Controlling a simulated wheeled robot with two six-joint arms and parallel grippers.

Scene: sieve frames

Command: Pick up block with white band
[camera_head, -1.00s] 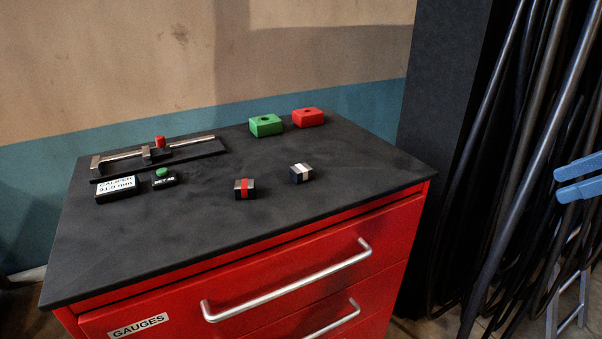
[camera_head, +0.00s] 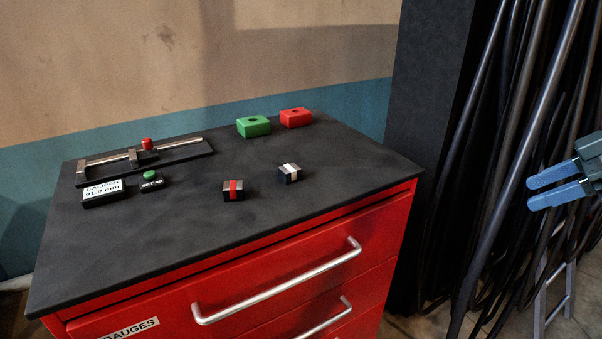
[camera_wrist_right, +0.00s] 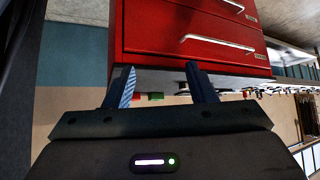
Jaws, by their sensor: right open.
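The block with the white band (camera_head: 290,173) is small and dark and sits on the black cabinet top, right of the middle. A similar block with a red band (camera_head: 233,190) sits to its left and nearer the front edge. My right gripper (camera_head: 528,194) is open and empty, in the air to the right of the cabinet, well apart from the blocks. Its blue fingers (camera_wrist_right: 160,88) also show in the right wrist view, spread with nothing between them. My left gripper is not in view.
A caliper fixture (camera_head: 145,160) stands at the back left, with a display (camera_head: 103,192) and a green button (camera_head: 149,175) before it. A green box (camera_head: 253,127) and a red box (camera_head: 295,118) stand at the back. Drawer handles (camera_head: 280,285) stick out in front. Dark hoses (camera_head: 490,150) hang at right.

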